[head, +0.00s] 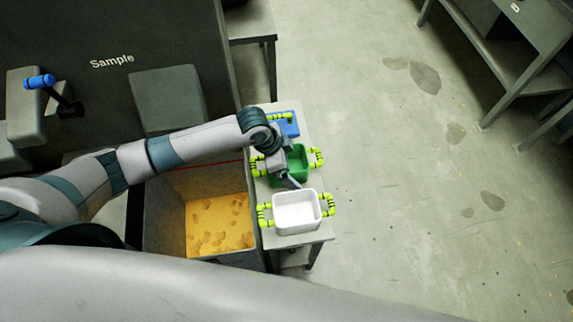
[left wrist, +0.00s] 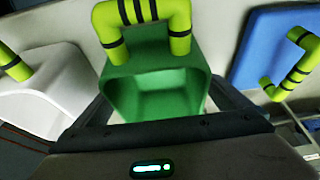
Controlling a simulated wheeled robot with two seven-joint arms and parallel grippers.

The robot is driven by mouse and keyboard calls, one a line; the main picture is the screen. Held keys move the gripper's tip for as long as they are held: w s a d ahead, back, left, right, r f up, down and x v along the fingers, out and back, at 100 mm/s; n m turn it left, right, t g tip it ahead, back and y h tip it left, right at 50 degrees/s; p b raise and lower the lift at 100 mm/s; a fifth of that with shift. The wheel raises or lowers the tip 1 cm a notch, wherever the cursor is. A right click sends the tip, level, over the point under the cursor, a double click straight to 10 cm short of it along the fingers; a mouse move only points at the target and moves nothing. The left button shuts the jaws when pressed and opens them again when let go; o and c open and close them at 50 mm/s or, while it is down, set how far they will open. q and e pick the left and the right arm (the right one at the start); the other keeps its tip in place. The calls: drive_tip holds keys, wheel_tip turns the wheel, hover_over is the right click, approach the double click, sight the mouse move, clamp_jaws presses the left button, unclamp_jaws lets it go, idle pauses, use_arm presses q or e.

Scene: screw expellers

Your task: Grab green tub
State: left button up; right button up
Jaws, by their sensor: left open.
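The green tub (head: 298,160) stands on a narrow table between a white tub (head: 297,213) and a blue tub (head: 287,125). It has yellow-green handles with black bands at its sides. My left gripper (head: 290,181) is over the green tub and hides part of it. In the left wrist view the green tub (left wrist: 160,62) lies ahead between the two spread fingers, with one handle (left wrist: 143,24) beyond them. The gripper is open, and whether a finger touches the tub is hard to tell. My right gripper is not in view.
A bin (head: 218,222) with yellow-brown material stands left of the table, beside a dark machine marked "Sample" (head: 112,62). The white tub (left wrist: 50,95) and blue tub (left wrist: 268,50) flank the green one closely. Open floor (head: 400,190) lies to the right.

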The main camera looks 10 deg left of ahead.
use_arm(q)
drive_tip(key=c, duration=1.2)
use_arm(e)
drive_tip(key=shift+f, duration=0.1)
use_arm(q)
drive_tip(key=shift+r, duration=0.3)
wheel_tip(320, 180, up, 10)
drive_tip(key=b, duration=0.2)
drive_tip(key=shift+f, duration=0.15)
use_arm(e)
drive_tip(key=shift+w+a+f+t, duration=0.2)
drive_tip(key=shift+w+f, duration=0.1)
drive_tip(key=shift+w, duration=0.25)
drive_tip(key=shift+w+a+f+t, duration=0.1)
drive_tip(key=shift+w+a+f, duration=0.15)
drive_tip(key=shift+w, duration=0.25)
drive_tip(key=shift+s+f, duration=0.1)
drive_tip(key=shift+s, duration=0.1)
